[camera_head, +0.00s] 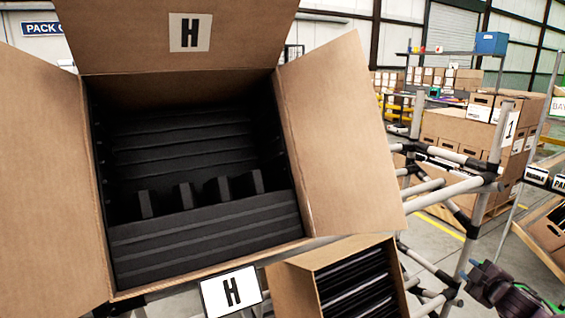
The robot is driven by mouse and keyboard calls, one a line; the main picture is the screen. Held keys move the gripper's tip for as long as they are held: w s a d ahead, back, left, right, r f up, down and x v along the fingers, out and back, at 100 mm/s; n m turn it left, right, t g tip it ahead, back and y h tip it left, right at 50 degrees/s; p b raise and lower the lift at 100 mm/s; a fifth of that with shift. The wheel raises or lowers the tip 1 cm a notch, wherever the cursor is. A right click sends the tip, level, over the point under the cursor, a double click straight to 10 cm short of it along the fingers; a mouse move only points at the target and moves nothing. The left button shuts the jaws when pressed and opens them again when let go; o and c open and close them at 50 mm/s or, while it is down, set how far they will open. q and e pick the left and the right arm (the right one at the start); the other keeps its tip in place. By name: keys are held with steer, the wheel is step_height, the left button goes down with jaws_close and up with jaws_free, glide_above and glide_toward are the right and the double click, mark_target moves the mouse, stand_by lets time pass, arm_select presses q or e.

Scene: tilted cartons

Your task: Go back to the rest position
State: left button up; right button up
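My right gripper (478,276) shows at the bottom right corner, dark with purple parts, in front of the pipe rack. It is small and partly cut off, and I cannot tell whether its fingers are apart. I see nothing held in it. It is apart from the cartons. My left gripper is not in view. A large open carton marked H (342,140) is tilted towards me, with black ribbed dividers (205,235) inside. A smaller carton (296,290) below it holds several thin dark upright items (355,285).
A white H sign (231,291) hangs below the large carton. A grey pipe rack (455,190) with black joints stands right of the cartons. Stacked cartons (465,130) and a blue bin (491,43) are further back. Grey floor shows at the right.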

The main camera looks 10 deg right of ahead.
steer(key=s+a+f+m+g+y, duration=0.2)
steer(key=s+a+f+m+g, duration=0.2)
steer(key=s+a+f, duration=1.45)
steer(key=s+a+m+y, duration=0.1)
steer(key=s+a+m, duration=0.1)
steer(key=s+a, duration=0.65)
arm_select(q)
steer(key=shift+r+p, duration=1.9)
steer(key=shift+p, duration=0.45)
arm_select(e)
steer(key=s+a+r+m, duration=0.1)
steer(key=s+a+r, duration=0.4)
steer(key=r, duration=0.1)
steer(key=shift+s+r+m, duration=0.35)
steer(key=shift+m, duration=0.05)
